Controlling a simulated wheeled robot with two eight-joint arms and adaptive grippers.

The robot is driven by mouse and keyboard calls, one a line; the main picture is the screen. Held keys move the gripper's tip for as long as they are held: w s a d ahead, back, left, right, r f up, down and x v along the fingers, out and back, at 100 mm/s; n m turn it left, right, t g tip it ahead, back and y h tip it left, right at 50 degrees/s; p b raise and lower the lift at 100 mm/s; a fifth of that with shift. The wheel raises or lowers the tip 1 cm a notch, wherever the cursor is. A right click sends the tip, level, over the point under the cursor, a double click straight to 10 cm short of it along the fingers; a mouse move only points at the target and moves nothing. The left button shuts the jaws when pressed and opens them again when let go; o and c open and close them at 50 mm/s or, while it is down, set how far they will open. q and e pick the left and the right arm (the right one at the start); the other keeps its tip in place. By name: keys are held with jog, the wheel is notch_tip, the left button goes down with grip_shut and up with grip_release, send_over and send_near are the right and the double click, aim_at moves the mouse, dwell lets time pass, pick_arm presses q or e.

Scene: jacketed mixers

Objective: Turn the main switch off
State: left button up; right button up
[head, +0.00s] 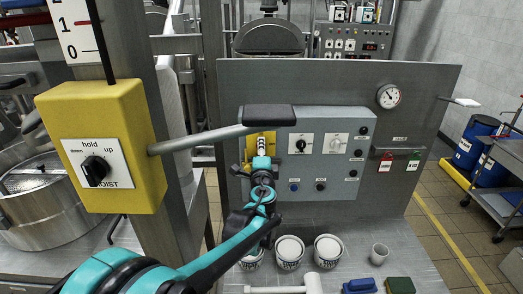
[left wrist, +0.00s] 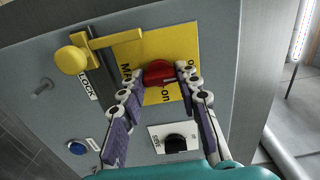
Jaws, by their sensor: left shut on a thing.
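The main switch is a red knob (left wrist: 160,72) on a yellow plate (left wrist: 128,48) marked "MAIN" and "o-on" in the left wrist view. My left gripper (left wrist: 160,84) is shut on the red knob, with a finger on each side of it. In the head view my left gripper (head: 262,150) reaches the yellow plate (head: 249,146) at the left end of the grey control box and hides the knob. A yellow slide with a round yellow handle (left wrist: 71,60) sits beside the plate, by a "LOCK" label (left wrist: 88,88). My right gripper is in neither view.
Black selector knobs (head: 300,145) and a blue button (head: 294,187) are close by on the box. A grey lever with a black grip (head: 268,115) extends from the yellow hoist box (head: 100,145) above my left gripper. White tubs (head: 289,252) stand below.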

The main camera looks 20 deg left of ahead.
pick_arm(q)
jog(key=shift+f, duration=0.1)
jog(key=o, duration=1.1)
jog(key=shift+s, duration=0.1)
jog(key=v, duration=1.2)
